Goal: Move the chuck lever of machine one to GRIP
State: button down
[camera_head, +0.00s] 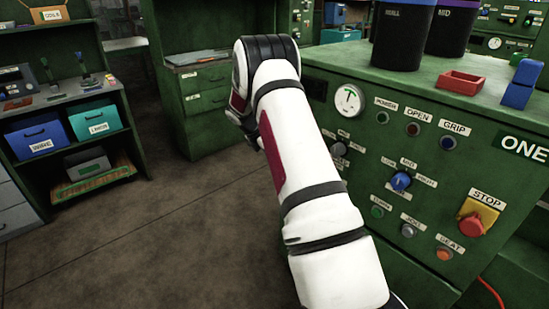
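Machine one (437,90) is the green cabinet at the right, with a sign reading ONE (522,145). Its front panel has a round gauge (348,100), small round indicators labelled OPEN (412,130) and GRIP (448,142), and a blue selector knob (401,181). A dark knob (338,149) shows beside my arm. I cannot make out a chuck lever; my white arm covers the panel's left part. My gripper is not in view.
A yellow-backed red STOP button (471,226) sits low on the panel. A red tray (461,83), a blue block (521,84) and dark canisters (403,35) stand on top. At left, a shelf holds a blue WIRE bin (36,135). Floor (180,230) between is clear.

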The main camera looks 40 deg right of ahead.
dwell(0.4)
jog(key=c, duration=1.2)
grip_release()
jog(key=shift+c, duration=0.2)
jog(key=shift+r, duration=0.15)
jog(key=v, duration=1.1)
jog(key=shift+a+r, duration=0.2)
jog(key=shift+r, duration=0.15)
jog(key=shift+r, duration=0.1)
